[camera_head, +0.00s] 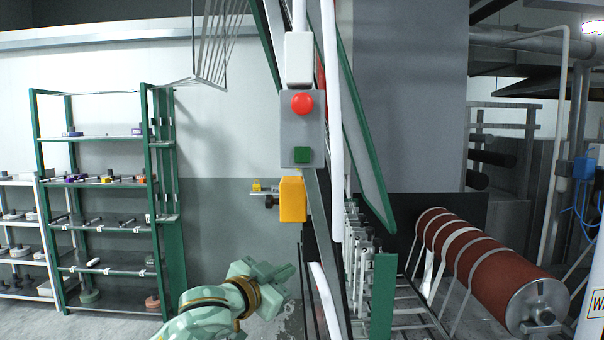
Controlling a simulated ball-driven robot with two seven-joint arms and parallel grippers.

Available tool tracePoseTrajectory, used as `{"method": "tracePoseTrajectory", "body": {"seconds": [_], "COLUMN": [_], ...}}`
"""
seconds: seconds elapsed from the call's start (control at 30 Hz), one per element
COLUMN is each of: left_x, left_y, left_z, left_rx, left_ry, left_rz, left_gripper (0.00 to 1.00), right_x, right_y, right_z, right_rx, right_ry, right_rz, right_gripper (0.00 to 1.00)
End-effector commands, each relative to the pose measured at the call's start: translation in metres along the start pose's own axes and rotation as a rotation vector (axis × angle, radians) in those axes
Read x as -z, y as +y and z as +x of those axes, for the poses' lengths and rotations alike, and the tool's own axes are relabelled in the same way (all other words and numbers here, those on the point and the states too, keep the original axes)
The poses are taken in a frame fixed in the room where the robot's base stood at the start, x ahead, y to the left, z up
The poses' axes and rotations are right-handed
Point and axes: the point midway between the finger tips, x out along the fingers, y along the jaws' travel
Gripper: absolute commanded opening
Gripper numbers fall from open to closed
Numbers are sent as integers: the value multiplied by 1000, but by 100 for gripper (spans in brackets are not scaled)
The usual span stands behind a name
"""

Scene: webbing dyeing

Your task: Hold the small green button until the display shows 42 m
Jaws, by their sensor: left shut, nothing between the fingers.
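No display with a readable number shows in the head view. My left arm comes in from the bottom left in pale green. Its gripper (286,271) is shut and empty, well below the green button and apart from it. My right gripper is not in view.
A yellow box (292,199) hangs just below the control box, and a white box (298,58) is above it. Green-framed machinery (382,295) and a red-brown roller (482,262) stand to the right. A shelf rack (155,200) stands on the left.

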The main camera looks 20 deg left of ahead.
Motion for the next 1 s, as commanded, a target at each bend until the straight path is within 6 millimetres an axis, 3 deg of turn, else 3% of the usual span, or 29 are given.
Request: {"method": "tracePoseTrajectory", "body": {"seconds": [0.03, 0.3, 0.5, 0.7, 1.0], "left_x": [29, 152, 214, 239, 240], "left_y": [-5, -7, 0, 5, 6], "left_z": [-8, -59, -98, -119, -121], "left_rx": [-3, -38, -61, -73, -74], "left_ry": [32, 185, 267, 303, 307], "left_rz": [20, 126, 205, 247, 251], "left_gripper": [0, 0, 0, 0, 0], "right_x": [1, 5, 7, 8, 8], "right_y": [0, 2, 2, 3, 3], "right_z": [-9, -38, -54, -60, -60], "right_rx": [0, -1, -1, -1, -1], "right_ry": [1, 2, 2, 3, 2], "right_rz": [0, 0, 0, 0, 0], "right_gripper": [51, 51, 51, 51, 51]}}
